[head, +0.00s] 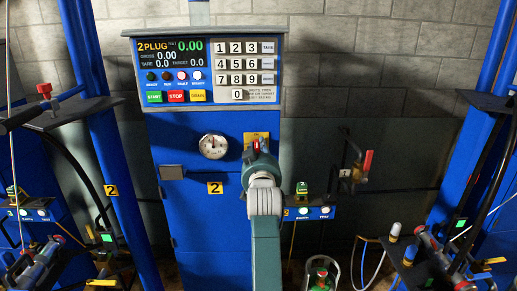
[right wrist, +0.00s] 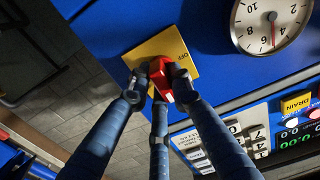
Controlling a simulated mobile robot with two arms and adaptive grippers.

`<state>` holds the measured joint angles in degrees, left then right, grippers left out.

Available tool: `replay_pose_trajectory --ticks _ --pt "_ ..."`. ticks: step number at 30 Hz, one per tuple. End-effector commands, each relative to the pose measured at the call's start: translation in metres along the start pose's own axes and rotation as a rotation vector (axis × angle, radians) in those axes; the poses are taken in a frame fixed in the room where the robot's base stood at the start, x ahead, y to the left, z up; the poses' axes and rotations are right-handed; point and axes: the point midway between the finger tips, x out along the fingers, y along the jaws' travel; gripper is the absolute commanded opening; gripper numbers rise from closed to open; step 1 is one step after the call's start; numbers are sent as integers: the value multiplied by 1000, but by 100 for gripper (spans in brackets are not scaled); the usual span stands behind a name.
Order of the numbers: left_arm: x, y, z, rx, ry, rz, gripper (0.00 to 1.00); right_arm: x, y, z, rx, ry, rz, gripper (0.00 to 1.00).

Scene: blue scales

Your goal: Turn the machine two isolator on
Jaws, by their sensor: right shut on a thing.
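Machine two is the blue cabinet (head: 185,225) in the middle of the head view, with a "2" label and a "2 PLUG" display. Its isolator is a red knob (right wrist: 160,72) on a yellow plate (right wrist: 137,56) marked OFF near one corner. My right gripper (right wrist: 158,85) is shut on the red knob, with its dark fingers around it. In the head view my right gripper (head: 258,153) and arm cover most of the plate (head: 250,137) and knob. I cannot tell which setting the knob points to. My left gripper is not in view.
A round white gauge (head: 213,146) sits left of the isolator. Above are the display (head: 172,68) and keypad (head: 245,65). A red-handled valve (head: 366,162) and a small button box (head: 318,213) are to the right. Blue posts (head: 110,140) stand either side.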

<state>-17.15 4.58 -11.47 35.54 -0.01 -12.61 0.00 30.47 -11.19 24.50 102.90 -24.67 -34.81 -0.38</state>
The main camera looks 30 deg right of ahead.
Motion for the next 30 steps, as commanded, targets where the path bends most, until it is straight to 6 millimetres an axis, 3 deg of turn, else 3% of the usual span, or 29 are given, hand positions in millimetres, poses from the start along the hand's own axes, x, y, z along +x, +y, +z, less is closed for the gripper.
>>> replay_pose_trajectory --ticks 3,4,6,17,30 --pt "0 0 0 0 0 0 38 0 -1 2 3 -3 -1 0" --pt "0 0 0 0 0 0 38 0 -1 2 3 -3 -1 26" --pt "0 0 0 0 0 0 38 0 -1 1 3 -3 -1 40" --pt "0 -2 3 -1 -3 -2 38 0 0 -5 1 2 0 40" --pt "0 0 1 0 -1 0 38 0 -2 -81 2 3 0 40"
